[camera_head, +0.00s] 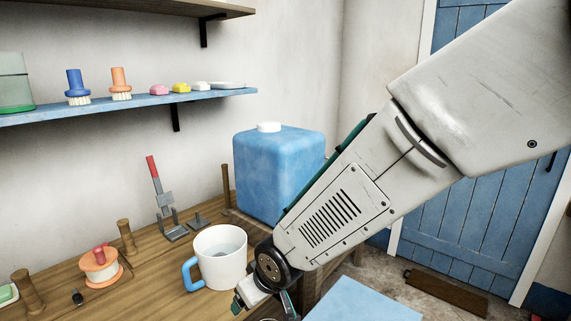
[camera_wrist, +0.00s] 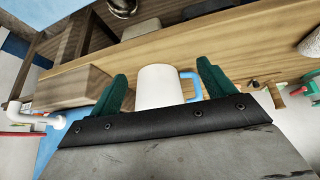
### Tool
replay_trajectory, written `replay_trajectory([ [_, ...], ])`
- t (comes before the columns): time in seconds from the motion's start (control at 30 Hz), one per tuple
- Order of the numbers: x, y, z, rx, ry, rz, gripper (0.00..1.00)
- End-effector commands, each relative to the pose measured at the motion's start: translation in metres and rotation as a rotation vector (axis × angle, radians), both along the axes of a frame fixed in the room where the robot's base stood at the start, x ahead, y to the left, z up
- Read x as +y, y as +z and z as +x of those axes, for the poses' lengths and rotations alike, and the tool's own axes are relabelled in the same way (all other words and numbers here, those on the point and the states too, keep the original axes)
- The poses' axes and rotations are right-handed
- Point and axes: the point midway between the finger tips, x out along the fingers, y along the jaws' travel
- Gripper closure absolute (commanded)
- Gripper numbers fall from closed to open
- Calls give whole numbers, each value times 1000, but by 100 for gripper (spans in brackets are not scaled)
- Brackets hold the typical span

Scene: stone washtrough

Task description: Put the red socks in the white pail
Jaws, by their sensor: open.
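I see no red socks and nothing that is clearly a white pail in either view. A white mug (camera_head: 221,266) with a blue handle stands upright on the wooden worktop, with something greyish inside. My gripper (camera_head: 262,303) is low at the worktop's front edge, just right of the mug and partly cut off by the frame. In the wrist view the green fingers of my gripper (camera_wrist: 164,75) are spread, with nothing held. The mug (camera_wrist: 159,86) shows between them, its handle toward the right finger; I cannot tell how far beyond the fingertips it is.
A blue jug (camera_head: 278,172) with a white cap stands behind the mug. A thread spool (camera_head: 100,268), wooden pegs and a red-handled clamp (camera_head: 155,180) are on the left. A blue shelf (camera_head: 130,105) holds brushes and soaps. A white pipe (camera_wrist: 35,115) shows in the wrist view.

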Motion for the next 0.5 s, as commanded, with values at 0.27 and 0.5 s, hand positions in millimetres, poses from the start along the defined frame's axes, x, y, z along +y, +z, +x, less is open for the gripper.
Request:
replay_trajectory([
  [0.27, -166, 62, -71, 301, -259, -215, 18],
  [0.5, -264, 112, -157, 489, -473, -244, 18],
])
